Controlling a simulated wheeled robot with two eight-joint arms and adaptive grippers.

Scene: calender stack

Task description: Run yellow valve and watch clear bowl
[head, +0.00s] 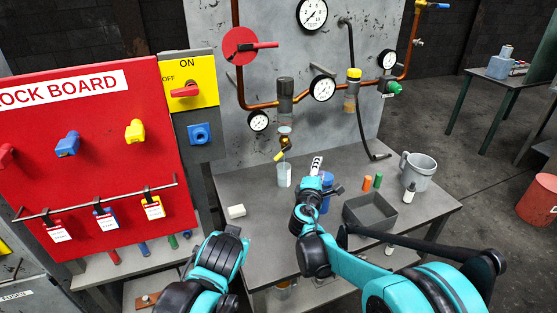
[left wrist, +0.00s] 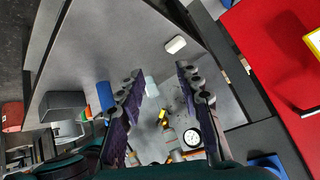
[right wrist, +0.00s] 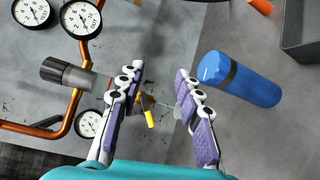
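The yellow valve (head: 279,156) is a small yellow-handled tap on the pipework above the table. It also shows in the left wrist view (left wrist: 163,115) and the right wrist view (right wrist: 150,118). The clear bowl (head: 284,175), a cup-like clear vessel, stands upright below it; it shows in the left wrist view (left wrist: 151,87). My right gripper (right wrist: 160,70) is open and empty, with the valve seen between its fingers; contact cannot be told. My left gripper (left wrist: 160,70) is open and empty, over the table's front left; my arm mostly hides it in the head view.
A blue cylinder (right wrist: 240,78) stands beside my right gripper. A grey bin (head: 370,212), orange and green cylinders and a grey mug (head: 417,170) occupy the table's right. A white block (head: 236,211) lies at left. The red lock board (head: 90,190) bounds the left side.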

